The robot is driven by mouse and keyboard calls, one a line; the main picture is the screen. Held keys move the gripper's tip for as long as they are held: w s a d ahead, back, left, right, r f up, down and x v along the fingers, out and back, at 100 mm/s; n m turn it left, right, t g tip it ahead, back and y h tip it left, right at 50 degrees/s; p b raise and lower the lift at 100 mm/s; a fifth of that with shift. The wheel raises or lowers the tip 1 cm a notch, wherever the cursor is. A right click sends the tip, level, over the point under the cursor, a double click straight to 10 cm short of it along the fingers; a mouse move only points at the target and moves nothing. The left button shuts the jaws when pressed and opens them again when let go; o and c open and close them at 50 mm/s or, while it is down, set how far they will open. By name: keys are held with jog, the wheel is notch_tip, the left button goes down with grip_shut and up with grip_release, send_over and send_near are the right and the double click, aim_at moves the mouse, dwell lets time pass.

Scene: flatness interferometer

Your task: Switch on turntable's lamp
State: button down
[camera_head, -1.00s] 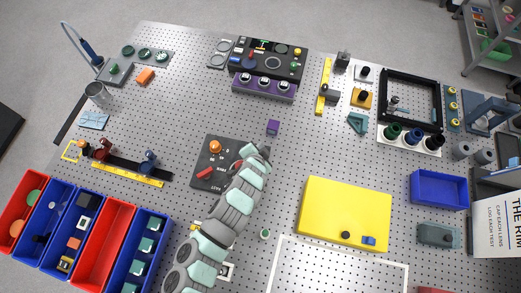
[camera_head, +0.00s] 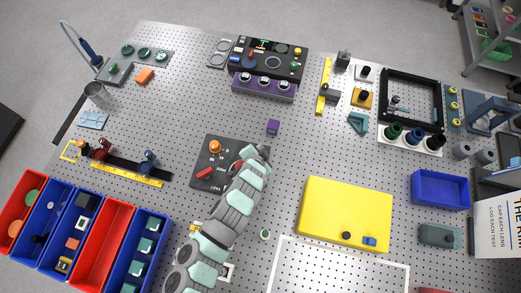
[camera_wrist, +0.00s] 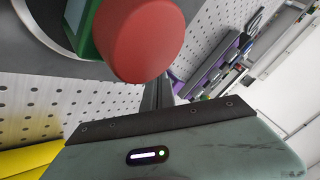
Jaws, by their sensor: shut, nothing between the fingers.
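A dark control panel (camera_head: 213,157) lies flat in the middle of the bench in the head view. It carries an orange knob (camera_head: 215,146) and a red bar-shaped part (camera_head: 206,173). My arm hides its right side. My gripper is shut and empty; its narrow fingers (camera_wrist: 159,93) show only partly in the wrist view. A large rounded red part (camera_wrist: 140,38) fills the top of that view, overlapping the fingers. A green part (camera_wrist: 82,25) sits behind it, beside a dark grey rounded surface (camera_wrist: 45,35). I cannot tell whether the fingers touch the red part. No turntable lamp can be identified with certainty.
A small purple block (camera_head: 273,127) stands just beyond my gripper. A yellow box (camera_head: 345,213) lies to the right of my arm. Bare perforated bench lies behind the panel.

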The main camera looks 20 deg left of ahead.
jog(key=shift+f, duration=0.25)
jog(key=shift+r, duration=0.1)
jog(key=shift+r+p, duration=0.6)
jog(key=shift+r, duration=0.15)
jog(key=shift+r, duration=0.1)
notch_tip(320, 180, up, 6)
jog(key=p, duration=0.4)
dwell(0.6)
